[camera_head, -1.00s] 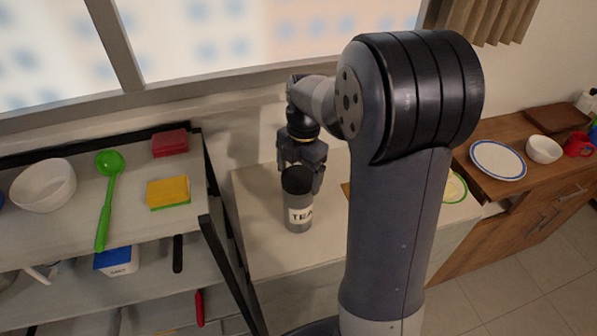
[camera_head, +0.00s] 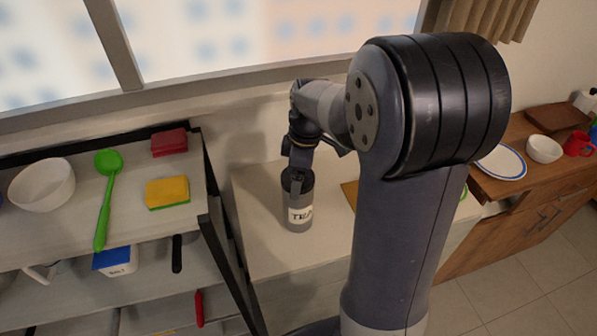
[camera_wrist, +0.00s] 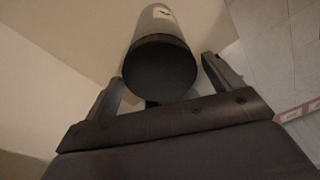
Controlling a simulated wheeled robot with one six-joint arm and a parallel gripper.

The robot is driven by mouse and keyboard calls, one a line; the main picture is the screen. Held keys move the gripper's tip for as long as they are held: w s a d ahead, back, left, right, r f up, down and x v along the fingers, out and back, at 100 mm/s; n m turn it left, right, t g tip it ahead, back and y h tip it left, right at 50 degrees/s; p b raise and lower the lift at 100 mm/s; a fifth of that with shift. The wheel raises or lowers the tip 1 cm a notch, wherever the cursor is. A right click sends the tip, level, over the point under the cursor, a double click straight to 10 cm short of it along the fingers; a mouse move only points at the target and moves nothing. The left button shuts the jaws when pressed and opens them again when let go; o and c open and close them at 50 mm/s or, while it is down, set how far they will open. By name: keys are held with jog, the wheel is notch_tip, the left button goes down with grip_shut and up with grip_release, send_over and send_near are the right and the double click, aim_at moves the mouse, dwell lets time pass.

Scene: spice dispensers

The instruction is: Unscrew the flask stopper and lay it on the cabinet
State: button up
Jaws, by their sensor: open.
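The flask (camera_head: 299,216) is a grey cylinder with a white "TEA" label, standing upright on the pale cabinet top (camera_head: 264,242). Its dark round stopper (camera_wrist: 160,68) faces the wrist camera and sits on the flask. My gripper (camera_head: 298,182) is at the flask's top end, partly covering the stopper in the head view. In the wrist view its fingers are open, one on each side of the stopper. I cannot tell whether either finger touches it.
A shelf rack at the left holds a white bowl (camera_head: 42,185), a green ladle (camera_head: 106,200), a yellow sponge (camera_head: 168,192) and a red block (camera_head: 169,142). A wooden board edge (camera_head: 350,192) shows beside my arm. Bare cabinet top lies in front of the flask.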

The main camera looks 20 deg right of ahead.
jog(key=m, duration=0.6)
jog(key=shift+t, duration=0.3)
jog(key=c, duration=0.8)
jog(key=n, duration=0.3)
jog(key=shift+n, duration=0.4)
jog(key=shift+c, duration=0.2)
jog(key=n, duration=0.3)
jog(key=shift+g, duration=0.4)
jog(key=o, duration=0.4)
jog(key=c, duration=0.3)
